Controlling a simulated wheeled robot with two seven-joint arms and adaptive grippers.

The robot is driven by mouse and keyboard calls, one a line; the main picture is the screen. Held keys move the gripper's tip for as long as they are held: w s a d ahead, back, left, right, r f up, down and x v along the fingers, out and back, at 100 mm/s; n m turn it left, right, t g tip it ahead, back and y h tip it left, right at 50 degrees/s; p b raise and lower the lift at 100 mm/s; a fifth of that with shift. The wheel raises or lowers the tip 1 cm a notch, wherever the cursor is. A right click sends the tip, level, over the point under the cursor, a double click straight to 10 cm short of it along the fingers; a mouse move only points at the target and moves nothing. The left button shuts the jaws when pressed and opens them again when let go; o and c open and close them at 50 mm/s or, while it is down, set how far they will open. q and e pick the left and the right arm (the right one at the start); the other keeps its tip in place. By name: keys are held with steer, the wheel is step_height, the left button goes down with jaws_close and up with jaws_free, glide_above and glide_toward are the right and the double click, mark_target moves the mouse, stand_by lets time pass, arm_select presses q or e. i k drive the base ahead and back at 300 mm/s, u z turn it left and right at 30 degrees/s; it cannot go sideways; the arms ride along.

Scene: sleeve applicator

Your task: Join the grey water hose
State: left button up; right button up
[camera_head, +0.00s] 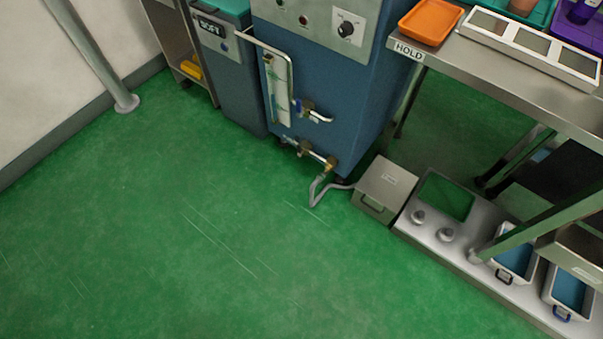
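The grey water hose (314,192) is at the foot of the blue machine (325,95), near its lower right corner. One part of it rises to just below a brass fitting (330,164) low on the machine. It bends in a loop at the floor, and its other part runs right towards a metal box (385,187). The hose is small here, and I cannot tell whether its upper end is joined to the fitting or only beside it. Neither of my grippers is in view.
A valve with a silver spout (318,118) juts from the machine above the fitting. A steel table (500,80) marked HOLD stands right, with a low shelf (430,225) carrying knobs and blue-filled trays. A grey cabinet (228,75) stands left. The green floor (150,240) in front is clear.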

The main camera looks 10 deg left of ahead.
mark_target(319, 177)
steer(key=k, duration=0.65)
steer(key=z, duration=0.35)
steer(key=i, duration=1.1)
steer(key=z, duration=0.5)
